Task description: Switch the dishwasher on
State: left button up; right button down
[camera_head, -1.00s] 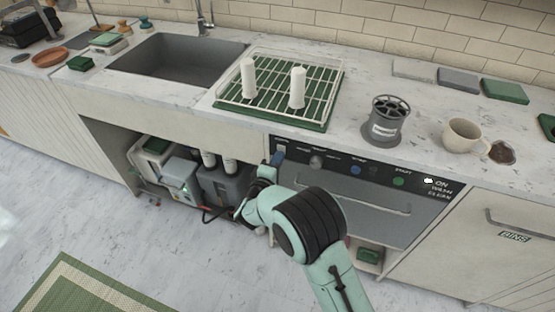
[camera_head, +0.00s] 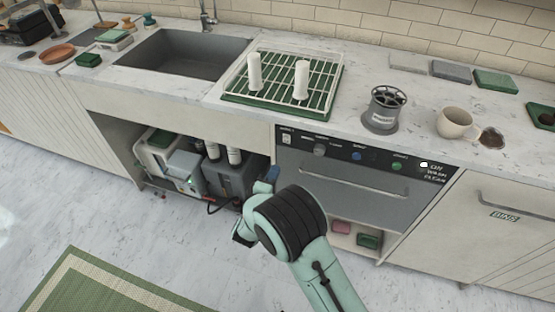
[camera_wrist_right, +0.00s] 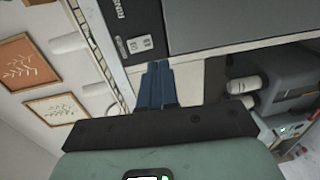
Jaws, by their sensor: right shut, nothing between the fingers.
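The dishwasher (camera_head: 350,192) is built in under the counter, with a black control panel (camera_head: 337,152) along its top. A small light-coloured rocker switch (camera_head: 287,139) sits at the panel's left end; it also shows in the wrist view (camera_wrist_right: 139,44). Farther right are a grey knob, a blue button and a green button (camera_head: 398,166). The indicator next to "ON" (camera_head: 424,165) glows white. My right gripper (camera_head: 272,174) is below and left of the switch, its blue fingers (camera_wrist_right: 157,72) shut and empty, apart from the switch in the head view. My left gripper is out of view.
Left of the dishwasher is an open bay with grey machines (camera_head: 185,170) and a hose. A dish rack (camera_head: 282,82) with two white cylinders, a grey container (camera_head: 384,110) and a mug (camera_head: 455,123) stand on the counter.

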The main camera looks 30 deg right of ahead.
jog(key=shift+f+v, duration=0.2)
jog(key=shift+v, duration=0.8)
jog(key=shift+f+v, duration=0.2)
jog(key=shift+v, duration=0.8)
jog(key=s+a+f+m+g+y+p, duration=0.1)
jog(key=s+f+m+g+y+p, duration=0.35)
jog(key=f, duration=0.45)
jog(key=s+a+f+m+g+y+p, duration=0.1)
jog(key=s+a+f+y+p, duration=0.15)
jog(key=s+f+y, duration=0.45)
jog(key=s+a+f+m+g+y+p, duration=0.1)
jog(key=s+a+m+g+y+p, duration=0.1)
jog(key=s, duration=0.7)
jog(key=s+a+f+m+g+y+p, duration=0.1)
jog(key=s+a+m+g+y+p, duration=0.1)
jog(key=s+a, duration=0.4)
jog(key=s+m+g+y, duration=0.1)
jog(key=s+m+g, duration=0.1)
jog(key=s, duration=0.2)
jog(key=shift+a+f+m+g+p, duration=0.2)
jog(key=shift+a+m+g+p, duration=0.15)
jog(key=shift+p, duration=0.05)
